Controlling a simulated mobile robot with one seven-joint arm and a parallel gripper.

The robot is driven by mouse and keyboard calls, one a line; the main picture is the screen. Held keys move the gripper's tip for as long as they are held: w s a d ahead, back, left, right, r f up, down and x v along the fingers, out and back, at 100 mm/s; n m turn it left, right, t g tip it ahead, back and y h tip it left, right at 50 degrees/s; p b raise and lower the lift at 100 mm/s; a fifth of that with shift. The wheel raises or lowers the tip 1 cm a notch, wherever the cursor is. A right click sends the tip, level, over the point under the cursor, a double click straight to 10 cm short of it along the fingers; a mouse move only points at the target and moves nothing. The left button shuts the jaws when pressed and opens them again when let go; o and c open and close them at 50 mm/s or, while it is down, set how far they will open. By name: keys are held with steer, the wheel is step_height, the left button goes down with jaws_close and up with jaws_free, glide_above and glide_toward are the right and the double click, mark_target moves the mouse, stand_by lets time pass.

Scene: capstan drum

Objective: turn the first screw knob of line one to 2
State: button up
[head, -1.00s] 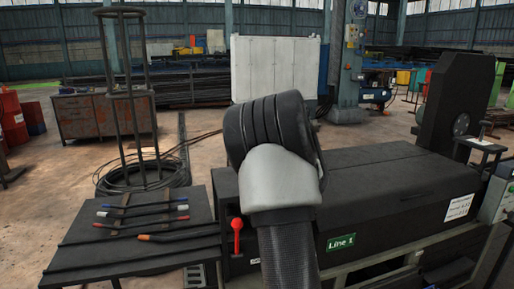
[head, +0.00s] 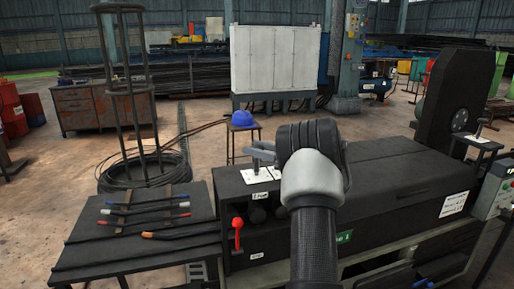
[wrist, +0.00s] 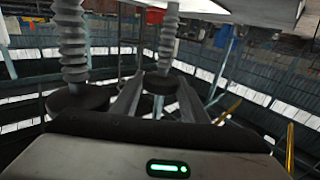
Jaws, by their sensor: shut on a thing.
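In the wrist view two grey ribbed screws run side by side, each ending in a dark round knob. The left knob (wrist: 76,100) is free. My gripper (wrist: 156,82) is shut on the right knob (wrist: 157,84), with its two fingers on either side of it. No number or mark on the knobs can be read.
A red lever (head: 237,232) stands on the machine's front left. A dark side table (head: 80,255) holds several rods with coloured ends. A blue hard hat (head: 243,119) rests on a stand behind. A wire coil and cage (head: 145,170) stand at the left.

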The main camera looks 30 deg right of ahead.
steer(key=shift+a, duration=0.1)
steer(key=o, duration=1.1)
steer(key=shift+w, duration=0.1)
steer(key=shift+c, duration=0.2)
